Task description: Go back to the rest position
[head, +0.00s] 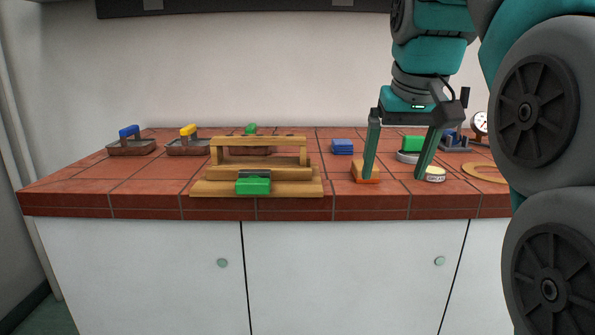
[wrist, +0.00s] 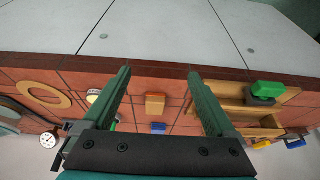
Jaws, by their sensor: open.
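My gripper (head: 395,177) is open, pointing down over the right part of the tiled bench, with nothing between its fingers. In the wrist view my gripper (wrist: 159,73) shows both fingers spread apart. An orange-tan block (head: 367,179) lies near the front edge, partly behind the left finger in the head view. In the wrist view the block (wrist: 155,103) appears between the two fingers, apart from both. How high the fingertips are above the bench is hard to tell.
A wooden caddy (head: 258,142) with a green-handled item (head: 253,186) stands left of my gripper. A blue block (head: 342,147), a small labelled tin (head: 436,174), a wooden ring (head: 486,172) and a gauge (head: 480,123) are nearby. Blue-handled (head: 130,147) and yellow-handled trays (head: 188,146) stand far left.

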